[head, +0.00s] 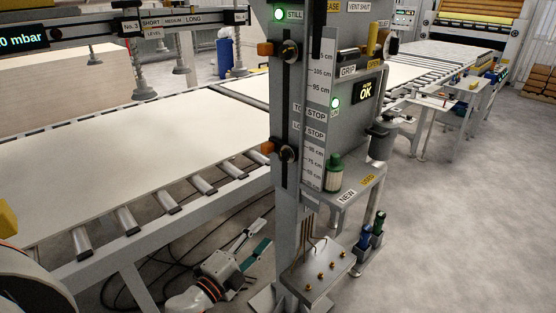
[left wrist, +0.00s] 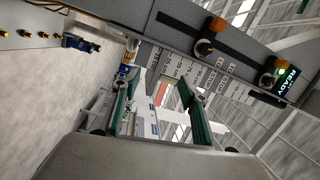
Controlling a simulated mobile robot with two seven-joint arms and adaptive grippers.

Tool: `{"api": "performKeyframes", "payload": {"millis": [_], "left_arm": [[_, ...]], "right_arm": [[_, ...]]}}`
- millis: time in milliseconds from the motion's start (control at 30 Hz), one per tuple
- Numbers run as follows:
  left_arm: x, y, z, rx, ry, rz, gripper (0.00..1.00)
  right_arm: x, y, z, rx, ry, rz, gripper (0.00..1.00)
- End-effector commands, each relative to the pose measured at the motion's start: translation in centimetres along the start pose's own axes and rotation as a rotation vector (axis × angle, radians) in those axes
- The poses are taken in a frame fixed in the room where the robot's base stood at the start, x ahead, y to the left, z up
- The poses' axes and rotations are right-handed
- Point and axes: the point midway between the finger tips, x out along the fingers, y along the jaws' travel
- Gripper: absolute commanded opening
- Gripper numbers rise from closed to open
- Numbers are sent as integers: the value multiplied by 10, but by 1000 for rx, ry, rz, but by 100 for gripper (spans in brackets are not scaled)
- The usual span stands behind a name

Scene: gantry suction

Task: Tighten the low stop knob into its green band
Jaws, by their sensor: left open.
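The low stop knob (head: 287,152) is a dark round knob on the grey post (head: 285,205), with an orange block (head: 267,147) at its left. It shows side-on in the head view. In the left wrist view the low stop knob (left wrist: 205,47) sits in a dark slot with its orange block (left wrist: 217,28). I cannot make out its green band. The top stop knob (head: 288,50) is higher on the same slot. My left gripper (head: 265,232) is open and empty, low beside the post and well below the knob. Its green-padded fingers (left wrist: 157,80) show apart in the left wrist view. My right gripper is not in view.
A roller conveyor (head: 205,186) with a large pale board (head: 110,140) runs left of the post. A shelf (head: 360,183) with a green-capped bottle (head: 333,172) and a small plate with brass fittings (head: 320,270) stick out at the right. Cables lie on the floor.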

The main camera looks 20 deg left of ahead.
Motion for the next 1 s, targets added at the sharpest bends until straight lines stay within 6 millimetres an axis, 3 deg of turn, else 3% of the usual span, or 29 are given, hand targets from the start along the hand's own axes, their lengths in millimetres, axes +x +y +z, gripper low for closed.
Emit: {"api": "performKeyframes", "payload": {"millis": [33,200,367,500,700,867,1000], "left_arm": [[13,-21,1,130,34,-43,44],[46,-73,-1,594,133,-138,44],[73,-106,7,1025,190,-170,44],[92,-124,26,1347,210,-147,44],[105,-138,51,1608,214,-88,44],[113,-141,56,1660,213,-71,44],[130,-140,53,1657,212,-72,44]], "right_arm": [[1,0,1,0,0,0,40],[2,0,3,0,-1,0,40],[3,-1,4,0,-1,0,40],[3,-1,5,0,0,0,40],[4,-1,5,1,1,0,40],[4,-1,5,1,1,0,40],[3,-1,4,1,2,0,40]]}}
